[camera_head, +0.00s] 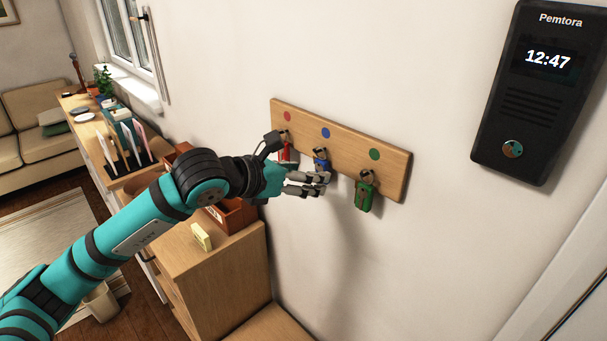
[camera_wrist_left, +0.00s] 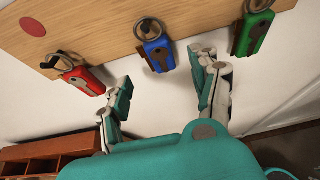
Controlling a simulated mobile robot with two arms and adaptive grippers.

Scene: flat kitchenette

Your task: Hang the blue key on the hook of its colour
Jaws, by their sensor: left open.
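The wooden key board (camera_head: 345,142) is on the wall, with a red, a blue and a green dot over its hooks. The blue key (camera_head: 321,160) hangs by its ring at the middle hook, under the blue dot (camera_head: 326,132). In the left wrist view, the ring of the blue key (camera_wrist_left: 159,58) looks to be around the hook. My left gripper (camera_head: 321,183) is open and empty just below the blue key. Its fingers are on either side of the key's lower end in the wrist view, apart from it. My right gripper is not in view.
A red key (camera_wrist_left: 84,80) hangs on the left hook and a green key (camera_head: 364,197) on the right hook, close beside my fingers. A wooden cabinet (camera_head: 220,270) stands below. A black intercom (camera_head: 530,95) is on the wall at right.

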